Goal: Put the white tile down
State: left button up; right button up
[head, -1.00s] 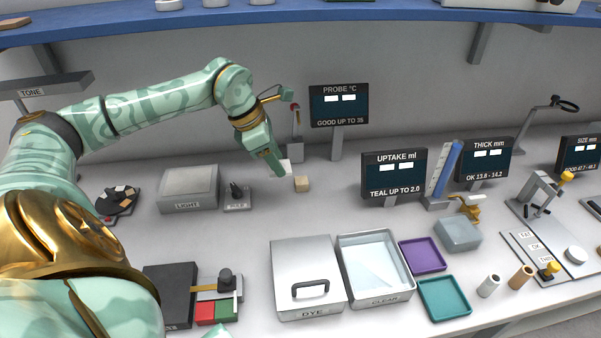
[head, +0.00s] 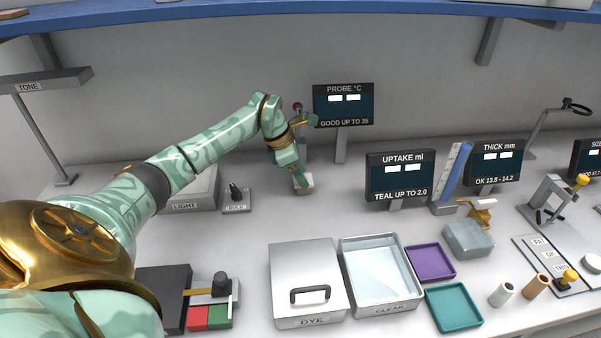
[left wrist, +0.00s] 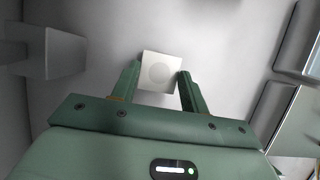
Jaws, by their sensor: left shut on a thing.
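The white tile (left wrist: 160,70) is a pale square with a faint round mark in the left wrist view. It sits between the fingertips of my left gripper (left wrist: 157,82), which is shut on it. In the head view my left gripper (head: 301,181) points down, low over the counter in front of the probe display. Little of the tile shows there. A small tan block (head: 304,190) is at the fingertips, partly hidden; I cannot tell whether the tile touches it. My right gripper is not in view.
The probe display (head: 343,104) stands just behind the gripper. A small bulb stand (head: 237,207) and the light box (head: 203,188) are to the left. The dye box (head: 307,275) and clear tray (head: 381,306) are in front. Bare counter lies between.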

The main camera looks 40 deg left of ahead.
pick_arm(q)
jog(key=o, duration=1)
jog(key=p+v, duration=0.2)
jog(key=v, duration=1)
jog(key=shift+p, duration=0.3)
